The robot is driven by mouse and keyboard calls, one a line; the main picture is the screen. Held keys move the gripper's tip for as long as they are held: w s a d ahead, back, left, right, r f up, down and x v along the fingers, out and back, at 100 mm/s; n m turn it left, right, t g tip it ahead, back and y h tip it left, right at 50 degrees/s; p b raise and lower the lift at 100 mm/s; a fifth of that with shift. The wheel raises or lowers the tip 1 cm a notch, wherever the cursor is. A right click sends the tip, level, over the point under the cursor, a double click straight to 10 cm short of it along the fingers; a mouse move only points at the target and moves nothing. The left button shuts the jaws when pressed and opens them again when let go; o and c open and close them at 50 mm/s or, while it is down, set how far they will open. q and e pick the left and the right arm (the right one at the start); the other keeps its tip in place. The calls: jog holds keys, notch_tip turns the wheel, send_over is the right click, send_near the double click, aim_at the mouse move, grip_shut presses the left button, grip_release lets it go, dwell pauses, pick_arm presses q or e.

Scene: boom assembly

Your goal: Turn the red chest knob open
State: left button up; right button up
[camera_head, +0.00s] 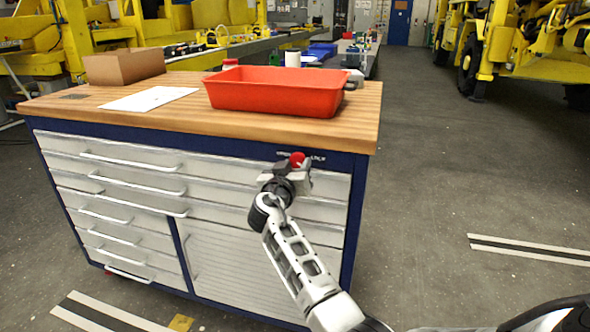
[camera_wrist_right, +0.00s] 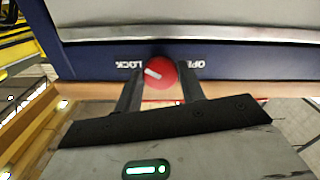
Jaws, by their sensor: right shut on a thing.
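The red chest knob (camera_head: 297,159) sits on the blue top strip of the tool chest (camera_head: 362,200), under the wooden top's right end. In the right wrist view, the knob (camera_wrist_right: 163,74) shows a white pointer mark angled toward the LOCK label (camera_wrist_right: 129,64). The OPEN label (camera_wrist_right: 190,64) is on its other side. That view is upside down, so the lettering is inverted. My right gripper (camera_head: 296,165) is shut on the knob, with one dark finger on each side. My left gripper is not in view.
A red tray (camera_head: 280,100), white paper (camera_head: 148,98) and a cardboard box (camera_head: 124,66) stand on the chest top. Silver drawers (camera_head: 130,170) with bar handles fill the front, shut. Open floor (camera_head: 450,190) lies to the right, with yellow machinery (camera_head: 520,45) behind.

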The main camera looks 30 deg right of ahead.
jog(key=n, duration=0.2)
jog(key=shift+n, duration=0.4)
jog(key=n, duration=0.4)
jog(key=shift+r+n, duration=0.1)
jog(key=shift+n, duration=0.2)
jog(key=n+p, duration=0.1)
jog(key=n, duration=0.1)
jog(key=shift+d+n, duration=0.1)
jog(key=shift+n, duration=0.2)
jog(key=n+p, duration=0.1)
jog(key=n, duration=0.1)
jog(key=shift+r+n, duration=0.1)
jog(key=shift+n, duration=0.2)
jog(key=shift+n+p, duration=0.45)
jog(key=shift+n, duration=0.65)
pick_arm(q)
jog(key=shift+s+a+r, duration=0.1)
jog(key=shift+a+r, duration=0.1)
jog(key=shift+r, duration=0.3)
pick_arm(e)
jog(key=shift+n, duration=0.3)
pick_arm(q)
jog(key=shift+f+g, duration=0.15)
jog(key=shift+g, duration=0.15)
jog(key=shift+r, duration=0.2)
pick_arm(e)
jog(key=o, duration=1)
jog(key=shift+c, duration=0.2)
